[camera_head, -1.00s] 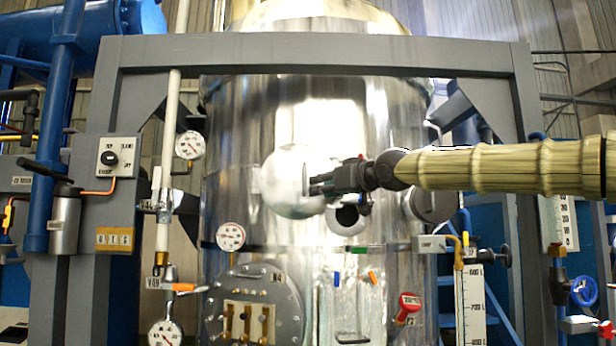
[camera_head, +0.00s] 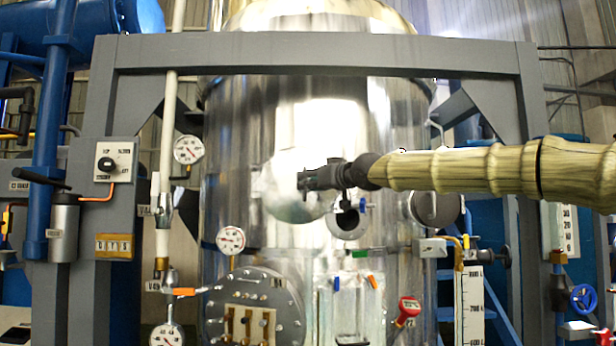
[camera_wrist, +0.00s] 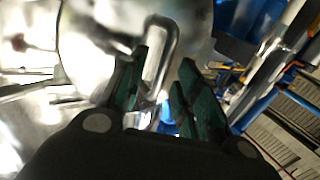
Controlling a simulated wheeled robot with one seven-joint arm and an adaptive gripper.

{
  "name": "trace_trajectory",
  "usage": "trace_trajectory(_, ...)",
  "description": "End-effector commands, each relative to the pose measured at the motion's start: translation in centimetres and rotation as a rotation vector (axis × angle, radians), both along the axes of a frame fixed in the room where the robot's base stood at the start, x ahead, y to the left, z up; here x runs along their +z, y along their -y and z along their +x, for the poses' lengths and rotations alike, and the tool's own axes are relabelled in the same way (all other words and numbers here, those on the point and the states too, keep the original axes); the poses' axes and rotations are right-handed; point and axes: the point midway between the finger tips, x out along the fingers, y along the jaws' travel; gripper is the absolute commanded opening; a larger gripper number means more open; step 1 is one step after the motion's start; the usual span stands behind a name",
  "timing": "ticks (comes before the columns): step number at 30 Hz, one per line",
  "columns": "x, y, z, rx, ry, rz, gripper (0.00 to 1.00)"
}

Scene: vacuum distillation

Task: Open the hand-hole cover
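The hand-hole cover (camera_head: 285,200) is a shiny round plate on the front of the metal tank. In the wrist view the cover (camera_wrist: 95,35) fills the upper left and middle, with a long loop-shaped handle (camera_wrist: 162,22) on it. My gripper (camera_head: 302,180) is in front of the cover in the head view and hides part of it, including the handle. In the wrist view my gripper (camera_wrist: 165,62) has its two dark green-padded fingers spread, one on each side of the handle's lower part. I cannot tell whether either finger touches the handle.
A round dark port (camera_head: 347,222) sits just below my gripper. A pressure gauge (camera_head: 230,240) and a bolted round flange (camera_head: 285,290) are lower left on the tank. A red-handled device (camera_head: 408,308) is at lower right. A grey frame (camera_head: 320,50) spans above.

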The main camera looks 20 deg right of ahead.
Motion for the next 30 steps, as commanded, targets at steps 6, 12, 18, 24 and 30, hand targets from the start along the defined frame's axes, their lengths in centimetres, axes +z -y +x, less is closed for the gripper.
trace_trajectory(6, 0.0, -0.41, 1.18, 0.0, -0.001, -0.001, 0.33)
trace_trajectory(12, -0.05, -0.43, 1.31, 0.0, 0.0, -0.001, 0.33)
trace_trajectory(18, -0.05, -0.42, 1.29, 0.0, 0.0, -0.001, 0.16)
trace_trajectory(24, -0.04, -0.39, 1.27, -0.001, 0.0, -0.001, 0.0)
trace_trajectory(30, -0.05, -0.41, 1.28, -0.002, 0.0, -0.001, 0.0)
